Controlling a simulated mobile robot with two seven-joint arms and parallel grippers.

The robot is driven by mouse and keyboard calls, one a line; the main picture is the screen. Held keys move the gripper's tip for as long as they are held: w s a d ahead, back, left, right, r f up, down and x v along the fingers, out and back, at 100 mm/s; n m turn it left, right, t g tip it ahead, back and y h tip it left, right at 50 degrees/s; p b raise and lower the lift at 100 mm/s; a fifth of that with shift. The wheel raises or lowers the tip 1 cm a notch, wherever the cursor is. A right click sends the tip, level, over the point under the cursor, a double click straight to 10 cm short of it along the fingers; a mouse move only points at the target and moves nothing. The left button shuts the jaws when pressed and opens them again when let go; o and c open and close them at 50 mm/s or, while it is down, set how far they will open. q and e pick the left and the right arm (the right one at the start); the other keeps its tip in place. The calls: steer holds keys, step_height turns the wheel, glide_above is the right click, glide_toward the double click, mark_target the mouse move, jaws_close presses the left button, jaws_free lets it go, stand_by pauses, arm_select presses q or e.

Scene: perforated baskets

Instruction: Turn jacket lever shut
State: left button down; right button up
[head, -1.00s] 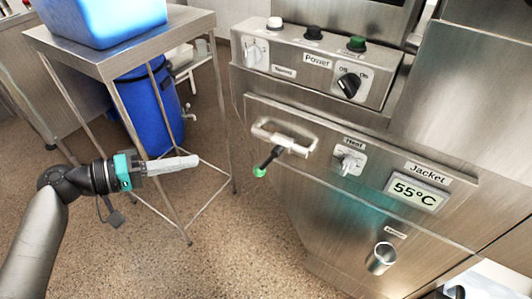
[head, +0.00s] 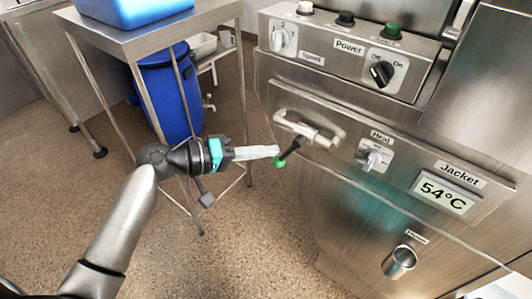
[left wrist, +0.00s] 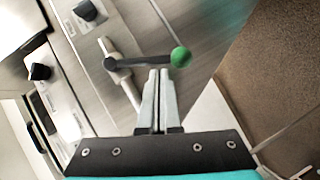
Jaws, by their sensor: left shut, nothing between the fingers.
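The jacket lever is a black rod (head: 292,150) with a green ball end (head: 280,162), mounted on a metal pipe (head: 312,132) on the steel machine's front. In the head view it slants down and left from the pipe. My left gripper (head: 276,151) is shut and empty, its pale fingers pointing right at the lever's ball end. In the left wrist view the shut fingertips (left wrist: 158,72) lie right by the black rod (left wrist: 145,61), near the green ball (left wrist: 181,57). I cannot tell whether they touch. My right gripper is not in view.
The Jacket display (head: 444,192) reads 54°C. A Heat knob (head: 374,156) sits right of the lever; a power panel (head: 345,55) is above. A steel table (head: 150,38) carries a blue container (head: 130,8), with a blue barrel (head: 175,100) beneath. Floor below the lever is clear.

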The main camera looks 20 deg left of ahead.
mark_target(276, 165)
arm_select(q)
steer(key=shift+d+f, duration=0.1)
steer(key=shift+d, duration=0.05)
steer(key=d+f+n+h+b, duration=0.2)
steer(key=n, duration=0.1)
steer(key=shift+s+t+b, duration=0.35)
steer(key=shift+s+t, duration=0.05)
steer(key=shift+s+d+f+n+h, duration=0.1)
steer(key=shift+d+n+h, duration=0.25)
steer(key=shift+n+h, duration=0.2)
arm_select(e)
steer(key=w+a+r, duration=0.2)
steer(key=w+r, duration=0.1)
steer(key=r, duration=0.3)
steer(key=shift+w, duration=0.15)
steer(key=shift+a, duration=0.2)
